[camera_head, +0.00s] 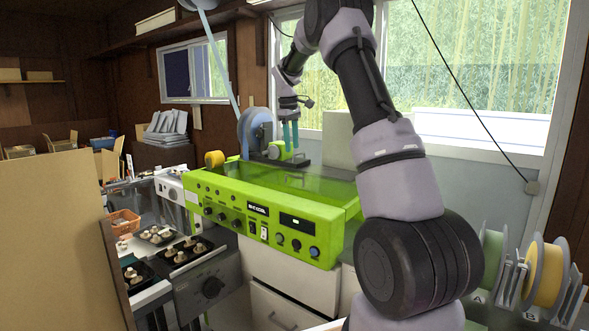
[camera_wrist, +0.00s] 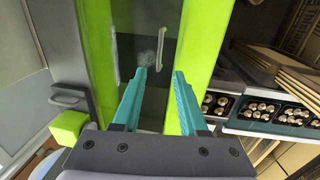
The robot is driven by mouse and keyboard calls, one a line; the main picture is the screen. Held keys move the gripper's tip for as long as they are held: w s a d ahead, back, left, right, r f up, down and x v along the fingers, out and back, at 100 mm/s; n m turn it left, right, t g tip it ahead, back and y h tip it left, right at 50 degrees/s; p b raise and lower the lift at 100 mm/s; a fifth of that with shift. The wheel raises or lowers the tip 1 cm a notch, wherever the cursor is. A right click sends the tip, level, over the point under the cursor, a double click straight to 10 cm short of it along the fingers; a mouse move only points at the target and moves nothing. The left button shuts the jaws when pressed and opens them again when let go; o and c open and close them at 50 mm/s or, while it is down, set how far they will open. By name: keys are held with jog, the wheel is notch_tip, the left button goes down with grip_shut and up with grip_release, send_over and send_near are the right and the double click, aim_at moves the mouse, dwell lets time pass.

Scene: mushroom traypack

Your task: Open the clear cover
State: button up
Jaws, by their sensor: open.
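The clear cover (camera_head: 300,183) lies flat, looking shut, on top of the green machine (camera_head: 262,222). In the wrist view the clear cover (camera_wrist: 149,22) is a see-through panel between the machine's green edges, with a pale thin bar, perhaps its handle (camera_wrist: 161,48), on it. My gripper (camera_head: 290,133) is above the far part of the machine, pointing down. In the wrist view my gripper (camera_wrist: 160,73) has its two teal fingers apart with nothing between them. The bar is just beyond the fingertips; I cannot tell the exact gap.
A blue-grey reel (camera_head: 255,130) stands behind the machine. Black trays of mushrooms (camera_head: 186,250) lie to the left, and they also show at the right in the wrist view (camera_wrist: 262,110). A window is behind my arm. Tape reels (camera_head: 545,272) stand at right.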

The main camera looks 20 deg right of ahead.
jog(key=f, duration=0.7)
jog(key=d+f, duration=0.1)
jog(key=f, duration=0.2)
jog(key=shift+w+d+f, duration=0.1)
jog(key=shift+w+f, duration=0.1)
jog(key=shift+w, duration=0.15)
grip_shut()
dwell(0.9)
